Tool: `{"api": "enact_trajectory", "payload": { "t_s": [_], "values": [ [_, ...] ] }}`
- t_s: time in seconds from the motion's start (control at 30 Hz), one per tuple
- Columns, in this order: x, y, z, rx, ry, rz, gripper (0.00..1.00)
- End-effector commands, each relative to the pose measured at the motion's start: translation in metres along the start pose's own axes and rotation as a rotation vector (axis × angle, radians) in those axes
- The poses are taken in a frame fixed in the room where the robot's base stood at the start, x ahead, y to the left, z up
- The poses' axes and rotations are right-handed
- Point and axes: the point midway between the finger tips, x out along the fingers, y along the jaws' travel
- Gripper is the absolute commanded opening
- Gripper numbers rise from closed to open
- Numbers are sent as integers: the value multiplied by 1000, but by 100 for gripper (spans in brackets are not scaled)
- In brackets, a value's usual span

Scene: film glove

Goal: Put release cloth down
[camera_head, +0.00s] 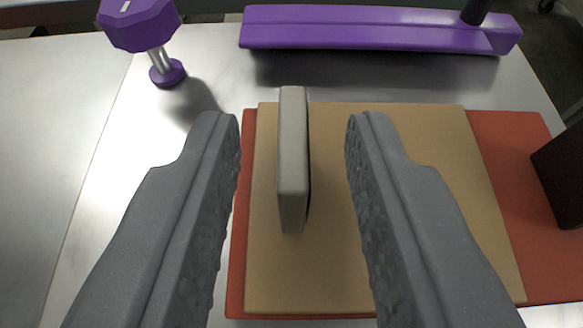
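A flat tan sheet (405,215), which looks like the release cloth, lies over a red mat (512,170) on the table. A grey upright slab (292,155) stands on the left part of the tan sheet. My gripper (293,125) is open, with one dark grey textured finger on each side of the slab. Gaps show between the slab and both fingers, the right gap a little wider. The fingers hide parts of the sheet and mat.
A purple knobbed object (140,25) stands on the metal table (90,130) at the upper left. A long purple bar (370,30) lies along the back. A dark block (562,175) stands at the right edge. Bare metal is clear at left.

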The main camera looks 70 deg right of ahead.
Motion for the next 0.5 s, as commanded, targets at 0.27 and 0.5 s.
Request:
{"api": "enact_trajectory", "payload": {
  "t_s": [0.27,0.5],
  "values": [
    [-3,0,-2,0,0,-1,29],
    [-42,-1,-2,-1,1,-2,29]
  ]
}}
